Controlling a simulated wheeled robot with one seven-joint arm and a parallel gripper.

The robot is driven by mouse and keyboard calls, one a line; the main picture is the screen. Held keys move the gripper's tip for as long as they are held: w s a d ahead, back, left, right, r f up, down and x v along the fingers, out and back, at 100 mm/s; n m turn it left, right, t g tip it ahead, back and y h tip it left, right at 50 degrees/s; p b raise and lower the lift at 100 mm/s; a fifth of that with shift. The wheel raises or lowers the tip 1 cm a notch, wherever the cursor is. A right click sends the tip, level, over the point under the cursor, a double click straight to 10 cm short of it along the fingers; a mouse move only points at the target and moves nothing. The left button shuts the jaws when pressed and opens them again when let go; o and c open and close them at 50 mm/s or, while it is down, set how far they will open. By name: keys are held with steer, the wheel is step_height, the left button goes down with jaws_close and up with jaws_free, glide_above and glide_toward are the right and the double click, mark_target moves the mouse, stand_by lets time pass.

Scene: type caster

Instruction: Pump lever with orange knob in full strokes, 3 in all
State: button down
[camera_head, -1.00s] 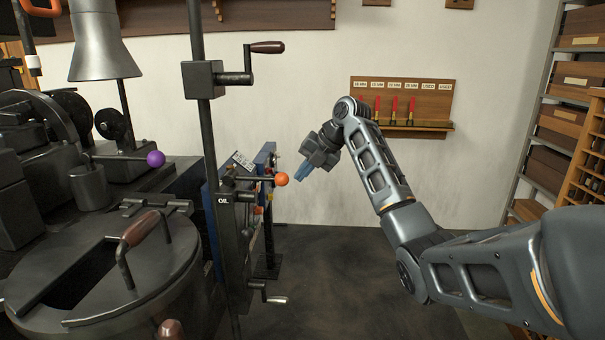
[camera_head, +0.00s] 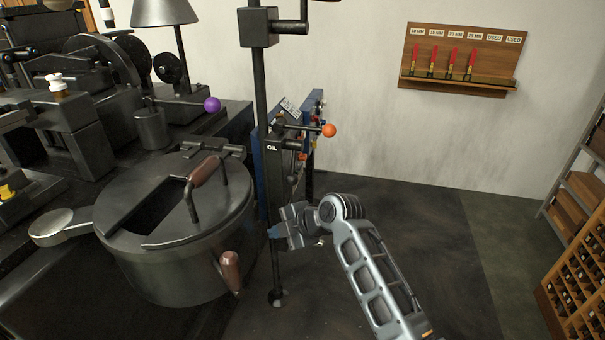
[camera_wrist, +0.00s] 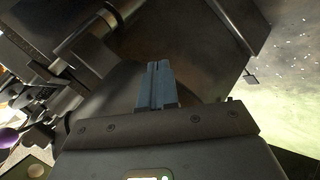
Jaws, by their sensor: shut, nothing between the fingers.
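The lever with the orange knob (camera_head: 329,130) sticks out to the right from the pump marked OIL (camera_head: 272,160) on the dark upright post in the head view. The lever looks about level. My gripper (camera_head: 272,232) is below and to the left of the knob, near the lower part of the post, apart from the knob. In the wrist view its two blue-grey fingers (camera_wrist: 157,82) are together with nothing between them. I cannot tell whether they touch the post. The orange knob does not show in the wrist view.
A round dark pot with a brown-handled lid (camera_head: 200,180) stands left of the post. A purple knob (camera_head: 211,104) is on the machine behind it. A wall rack with red-handled tools (camera_head: 460,85) hangs at the back right. The floor (camera_head: 430,230) at right is clear.

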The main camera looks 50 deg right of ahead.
steer(key=s+a+r+m+t+h+p, duration=0.25)
steer(key=s+a+m+p, duration=0.5)
steer(key=s+a, duration=0.95)
steer(key=s+a+r+m+t+y+p, duration=0.2)
steer(key=s+r+m+p, duration=0.3)
steer(key=s+r, duration=1.5)
step_height(320, 180, up, 3)
steer(key=shift+s+f+m+t, duration=0.1)
steer(key=shift+s+m+t, duration=0.2)
steer(key=shift+m, duration=0.35)
steer(key=shift+w, duration=0.1)
